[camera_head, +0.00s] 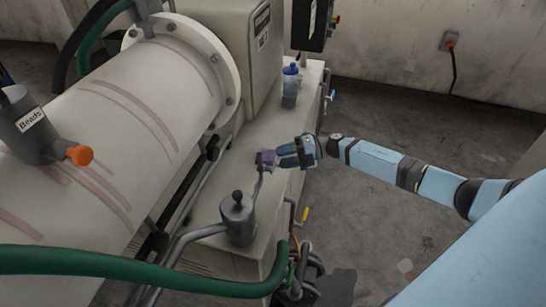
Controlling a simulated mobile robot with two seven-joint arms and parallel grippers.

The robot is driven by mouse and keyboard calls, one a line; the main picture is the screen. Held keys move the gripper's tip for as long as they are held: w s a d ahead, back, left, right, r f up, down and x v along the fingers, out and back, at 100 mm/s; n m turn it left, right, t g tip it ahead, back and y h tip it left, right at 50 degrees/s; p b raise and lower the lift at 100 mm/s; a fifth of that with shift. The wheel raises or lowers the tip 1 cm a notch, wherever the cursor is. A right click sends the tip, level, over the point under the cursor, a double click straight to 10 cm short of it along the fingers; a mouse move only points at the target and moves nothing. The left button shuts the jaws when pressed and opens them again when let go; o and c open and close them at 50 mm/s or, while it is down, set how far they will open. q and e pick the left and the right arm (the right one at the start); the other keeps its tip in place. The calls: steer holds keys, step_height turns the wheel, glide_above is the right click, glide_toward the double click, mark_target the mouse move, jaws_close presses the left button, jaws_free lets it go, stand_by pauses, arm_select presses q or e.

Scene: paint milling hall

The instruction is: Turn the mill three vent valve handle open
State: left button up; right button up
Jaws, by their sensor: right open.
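A small purple-grey block (266,157) sits at the upper end of a thin grey rod on top of the machine's pale base. The rod runs down towards a grey cylindrical pot (238,217) with a black knob on top. I cannot tell for sure whether this block is the vent valve handle; no label on it is readable. My right gripper (282,156) comes in from the right, with its blue fingers open and pointing left at the block. The fingertips are right beside the block; whether they touch it is unclear. My left gripper is not in view.
The large white mill drum (130,120) fills the left. A green hose (150,274) crosses the front. A blue-capped jar (291,86) stands behind my gripper. A yellow handle (305,214) is on the base's side. Floor at right is mostly clear.

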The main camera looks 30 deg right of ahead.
steer(key=shift+x, duration=1.8)
jaws_close()
